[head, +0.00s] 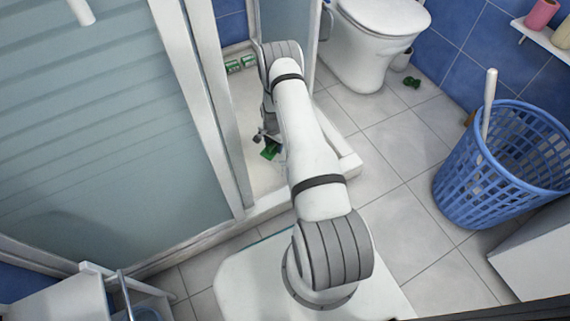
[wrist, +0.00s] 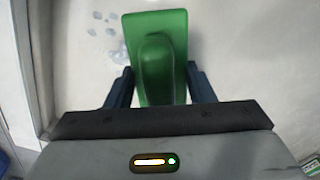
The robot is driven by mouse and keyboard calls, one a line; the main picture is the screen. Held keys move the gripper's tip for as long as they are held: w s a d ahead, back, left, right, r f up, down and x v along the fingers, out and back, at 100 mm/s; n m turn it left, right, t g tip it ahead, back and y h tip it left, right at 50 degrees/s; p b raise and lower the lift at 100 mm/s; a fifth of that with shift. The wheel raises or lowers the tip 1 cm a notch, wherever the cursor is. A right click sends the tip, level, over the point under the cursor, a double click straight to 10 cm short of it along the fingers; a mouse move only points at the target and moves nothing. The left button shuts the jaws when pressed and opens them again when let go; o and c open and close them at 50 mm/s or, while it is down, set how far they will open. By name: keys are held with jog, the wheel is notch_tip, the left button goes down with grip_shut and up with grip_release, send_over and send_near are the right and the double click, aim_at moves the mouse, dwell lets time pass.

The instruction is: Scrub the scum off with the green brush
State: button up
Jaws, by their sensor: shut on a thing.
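The green brush (wrist: 157,50) is held between the two dark fingers of my gripper (wrist: 158,78). In the head view the green brush (head: 269,152) shows low over the white shower tray (head: 243,95), just below my gripper (head: 263,137). I cannot tell whether the brush touches the tray. Bluish-grey scum spots (wrist: 91,53) lie on the pale tray surface to the left of the brush and close to it in the wrist view. Any scum under the brush is hidden.
Frosted shower panels (head: 90,130) and their white frame stand left of my arm. Green and white packs (head: 240,65) sit at the tray's back. A toilet (head: 370,45), a small green object (head: 412,82) and a blue basket (head: 500,155) are to the right. Tiled floor between is clear.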

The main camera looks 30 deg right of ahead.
jog(key=shift+w+a, duration=0.2)
jog(key=shift+w, duration=0.15)
jog(key=shift+f, duration=0.1)
jog(key=shift+f, duration=1.8)
jog(key=shift+f, duration=0.7)
dwell(0.9)
jog(key=o, duration=0.6)
jog(key=c, duration=0.6)
jog(key=shift+s, duration=0.1)
jog(key=shift+s+d, duration=0.1)
jog(key=shift+s, duration=3.1)
